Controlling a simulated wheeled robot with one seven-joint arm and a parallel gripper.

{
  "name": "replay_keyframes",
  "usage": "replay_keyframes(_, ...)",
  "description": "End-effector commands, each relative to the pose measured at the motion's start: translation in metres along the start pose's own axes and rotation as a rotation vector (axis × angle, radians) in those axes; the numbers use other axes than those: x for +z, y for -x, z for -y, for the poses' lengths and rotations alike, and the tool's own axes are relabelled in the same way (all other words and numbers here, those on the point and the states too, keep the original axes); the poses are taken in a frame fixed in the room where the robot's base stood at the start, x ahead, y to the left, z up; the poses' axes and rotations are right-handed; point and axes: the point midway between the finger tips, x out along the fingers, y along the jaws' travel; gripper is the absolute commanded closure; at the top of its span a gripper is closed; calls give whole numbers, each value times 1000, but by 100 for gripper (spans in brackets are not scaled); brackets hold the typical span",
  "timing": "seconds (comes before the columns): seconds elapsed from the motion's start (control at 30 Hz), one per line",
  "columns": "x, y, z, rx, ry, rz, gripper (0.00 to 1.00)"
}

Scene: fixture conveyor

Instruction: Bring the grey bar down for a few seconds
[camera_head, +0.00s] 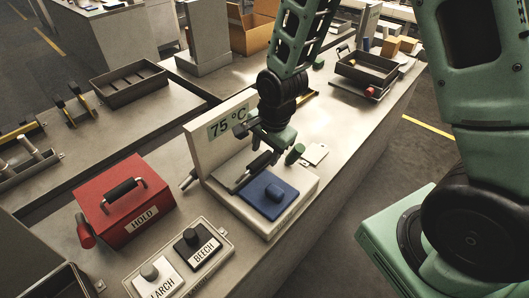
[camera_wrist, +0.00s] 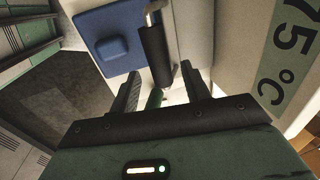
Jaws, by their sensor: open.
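The dark grey bar (camera_head: 249,173) sits raised above the white base of the press-like fixture, beside the blue pad (camera_head: 268,193). In the wrist view, the bar (camera_wrist: 155,52) is a dark cylinder on a bent metal rod, running away from me. My gripper (camera_head: 266,143) is above the fixture at the bar's far end. In the wrist view, my gripper (camera_wrist: 161,72) is open, with one finger on each side of the bar's near end. I cannot tell whether either finger touches it.
A panel reading 75 °C (camera_head: 222,125) stands upright behind the bar. A green knob (camera_head: 295,154) and white card (camera_head: 315,154) are to the right. A red HOLD box (camera_head: 124,203) and the LARCH (camera_head: 158,279) and BEECH (camera_head: 197,251) blocks are nearer left.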

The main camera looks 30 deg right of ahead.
Motion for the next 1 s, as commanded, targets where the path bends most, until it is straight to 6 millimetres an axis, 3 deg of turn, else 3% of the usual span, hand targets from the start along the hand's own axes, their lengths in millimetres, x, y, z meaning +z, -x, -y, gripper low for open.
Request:
replay_keyframes(0.23,0,-18,0,1,1,0,53)
replay_keyframes(0.57,0,-20,0,-1,1,0,53)
replay_keyframes(0.73,0,-20,0,0,1,0,100)
replay_keyframes(1.0,0,-16,3,17,1,0,100)
